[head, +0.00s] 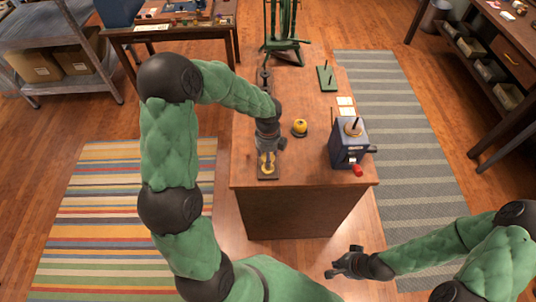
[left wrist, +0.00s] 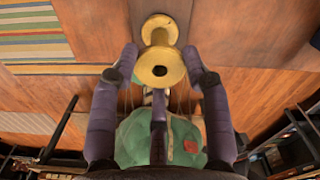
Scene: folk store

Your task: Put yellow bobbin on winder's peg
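A yellow bobbin (left wrist: 159,68) stands between the two fingers of my left gripper (left wrist: 160,50) in the left wrist view, its holed flange facing the camera. The fingertips are at its sides; whether they press on it is unclear. In the head view the bobbin (head: 267,164) shows just below my left gripper (head: 268,148), at a dark plate (head: 268,178) on the table. The winder (head: 345,151) is a dark blue box with a red-knobbed crank, to the right. Its upright peg (head: 353,123) rises from a pale disc on top. My right gripper (head: 343,263) is open and empty, off the table's front.
A small yellow item (head: 300,125) on a dark base stands between the bobbin and the winder. White cards (head: 345,106), a green board (head: 326,78) and a tall green stand (head: 284,45) are farther back on the wooden table (head: 300,165). Bare tabletop lies before the winder.

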